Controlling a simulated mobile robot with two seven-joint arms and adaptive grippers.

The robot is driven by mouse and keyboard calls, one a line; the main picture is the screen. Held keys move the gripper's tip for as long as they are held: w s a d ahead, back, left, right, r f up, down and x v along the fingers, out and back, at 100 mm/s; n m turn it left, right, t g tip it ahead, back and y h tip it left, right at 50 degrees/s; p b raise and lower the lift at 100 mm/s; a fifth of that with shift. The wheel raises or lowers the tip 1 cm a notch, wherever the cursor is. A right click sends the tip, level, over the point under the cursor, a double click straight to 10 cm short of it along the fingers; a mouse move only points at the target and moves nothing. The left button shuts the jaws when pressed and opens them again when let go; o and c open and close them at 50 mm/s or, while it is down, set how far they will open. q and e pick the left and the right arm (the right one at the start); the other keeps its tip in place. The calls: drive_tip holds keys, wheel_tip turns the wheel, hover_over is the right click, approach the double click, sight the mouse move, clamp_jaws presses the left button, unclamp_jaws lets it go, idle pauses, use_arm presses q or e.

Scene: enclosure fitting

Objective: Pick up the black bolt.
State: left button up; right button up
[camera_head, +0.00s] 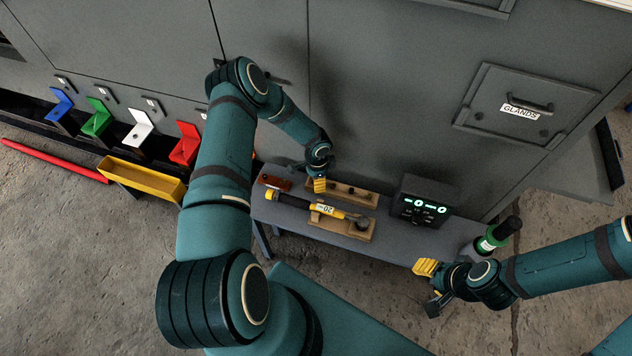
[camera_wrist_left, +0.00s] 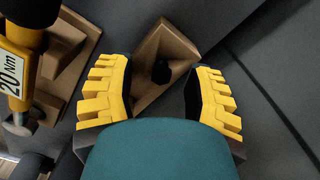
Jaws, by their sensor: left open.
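The black bolt (camera_wrist_left: 160,72) stands on a wooden block (camera_wrist_left: 176,48) in the left wrist view, with only its dark rounded top clear. My left gripper (camera_head: 319,185) is over the left end of this rear wooden block (camera_head: 357,196) on the bench in the head view. In the left wrist view its yellow fingers are apart, and the bolt shows in the gap between them. I cannot tell how far above the bolt they are. My right gripper (camera_head: 430,278) is off the bench's front right corner, away from the block; its finger gap is unclear.
A yellow and black torque wrench (camera_head: 318,208) lies on a front wooden stand (camera_head: 355,233), close beside the rear block. A red item (camera_head: 275,182) lies to the left. A grey cabinet wall rises behind.

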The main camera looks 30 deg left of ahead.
use_arm(q)
clamp_jaws()
idle(0.3)
wheel_tip(320, 180, up, 10)
drive_tip(key=shift+f+p, duration=0.15)
drive_tip(key=shift+p, duration=1)
drive_tip(key=shift+r+p, duration=0.75)
drive_tip(key=shift+r, duration=0.85)
